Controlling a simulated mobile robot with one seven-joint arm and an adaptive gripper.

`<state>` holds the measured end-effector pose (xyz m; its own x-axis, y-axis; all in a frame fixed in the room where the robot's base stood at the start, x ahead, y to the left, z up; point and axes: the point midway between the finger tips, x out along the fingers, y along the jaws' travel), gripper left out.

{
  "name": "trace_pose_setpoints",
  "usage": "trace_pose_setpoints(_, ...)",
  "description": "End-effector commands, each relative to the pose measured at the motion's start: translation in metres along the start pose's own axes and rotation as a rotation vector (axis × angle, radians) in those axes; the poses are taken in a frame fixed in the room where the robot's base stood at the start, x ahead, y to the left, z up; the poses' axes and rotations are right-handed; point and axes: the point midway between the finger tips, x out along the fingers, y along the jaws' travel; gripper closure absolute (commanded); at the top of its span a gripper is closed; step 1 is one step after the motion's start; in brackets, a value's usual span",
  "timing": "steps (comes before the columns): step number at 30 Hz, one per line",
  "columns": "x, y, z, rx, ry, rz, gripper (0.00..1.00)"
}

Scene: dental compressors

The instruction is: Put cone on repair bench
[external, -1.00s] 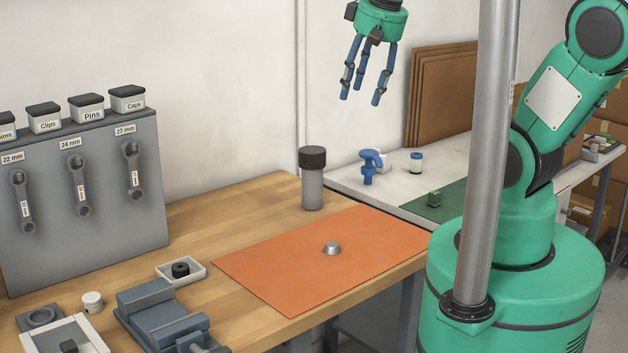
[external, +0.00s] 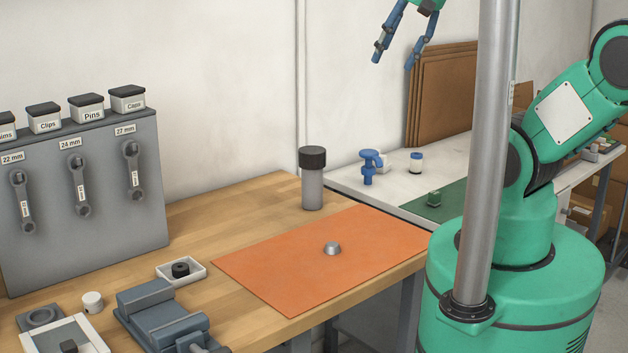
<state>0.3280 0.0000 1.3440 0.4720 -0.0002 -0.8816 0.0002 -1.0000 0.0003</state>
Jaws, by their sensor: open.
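A small silver truncated cone (external: 332,248) sits upright on the orange mat (external: 270,272), which lies on the wooden bench (external: 230,215). I take this bench to be the repair bench, though no label shows. My gripper (external: 393,60) is high up near the top edge, above and behind the cone and well apart from it. Its blue fingers are spread open with nothing between them. The upper part of the gripper is cut off by the frame.
A grey bottle with a black cap (external: 312,180) stands behind the mat. A vise (external: 160,315), a white tray (external: 181,270) and a wrench rack (external: 85,190) are on the left. A metal pole (external: 485,150) stands at the right. The white table (external: 395,180) holds small items.

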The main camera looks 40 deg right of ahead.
Motion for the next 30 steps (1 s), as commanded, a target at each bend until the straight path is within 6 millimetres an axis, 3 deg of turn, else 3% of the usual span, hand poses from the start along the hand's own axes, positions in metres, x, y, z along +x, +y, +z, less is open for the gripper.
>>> trace_pose_setpoints(8,0.006,-0.001,-0.002,0.0,-0.011,-0.001,0.48)
trace_pose_setpoints(14,0.034,-0.005,-0.009,0.0,-0.061,-0.006,0.48)
trace_pose_setpoints(22,0.109,-0.016,-0.018,0.002,-0.181,-0.013,0.48)
trace_pose_setpoints(30,0.198,-0.03,-0.008,0.002,-0.31,-0.014,0.48)
